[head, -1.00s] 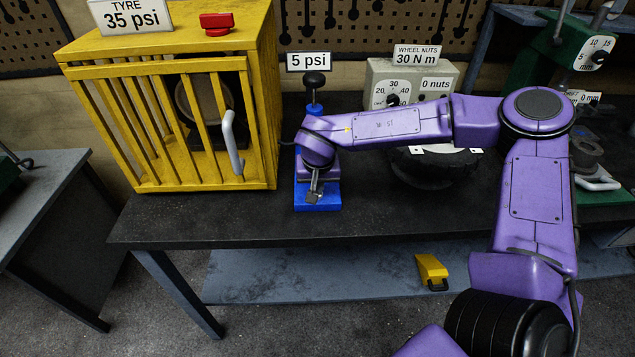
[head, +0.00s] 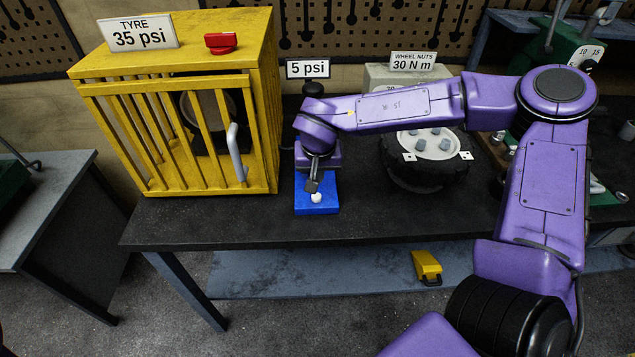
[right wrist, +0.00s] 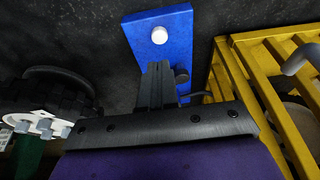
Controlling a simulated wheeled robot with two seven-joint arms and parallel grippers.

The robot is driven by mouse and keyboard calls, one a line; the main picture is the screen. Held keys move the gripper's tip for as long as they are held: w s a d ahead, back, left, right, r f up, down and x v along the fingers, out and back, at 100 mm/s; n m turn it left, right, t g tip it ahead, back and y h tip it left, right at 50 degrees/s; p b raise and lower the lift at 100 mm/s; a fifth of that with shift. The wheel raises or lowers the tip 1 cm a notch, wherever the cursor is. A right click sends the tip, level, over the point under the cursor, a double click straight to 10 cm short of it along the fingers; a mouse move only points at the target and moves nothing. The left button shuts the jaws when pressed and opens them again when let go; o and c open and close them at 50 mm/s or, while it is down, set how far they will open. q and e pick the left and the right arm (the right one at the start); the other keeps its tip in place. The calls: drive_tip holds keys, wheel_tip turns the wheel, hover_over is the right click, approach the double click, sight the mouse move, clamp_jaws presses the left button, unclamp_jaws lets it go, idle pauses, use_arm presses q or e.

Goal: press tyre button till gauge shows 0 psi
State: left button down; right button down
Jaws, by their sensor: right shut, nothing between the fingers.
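A blue base plate (head: 328,207) stands on the bench with a small round white button (head: 317,197) near its front end. The button also shows in the right wrist view (right wrist: 159,35), bare on the blue plate. My right gripper (head: 312,186) is shut and empty, just behind and apparently above the button; contact is not visible. Its fingers show in the right wrist view (right wrist: 160,75), short of the button. The sign (head: 308,69) behind the blue device reads 5 psi. A sign marked TYRE (head: 138,34) reads 35 psi on the yellow cage. My left gripper is out of view.
A black wheel with nuts (head: 432,170) lies to the right, near my right arm. The bench front (head: 240,225) is clear.

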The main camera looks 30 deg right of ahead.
drive_tip(key=v, duration=0.4)
drive_tip(key=shift+w+a+r, duration=0.1)
drive_tip(key=shift+r, duration=0.25)
idle(0.6)
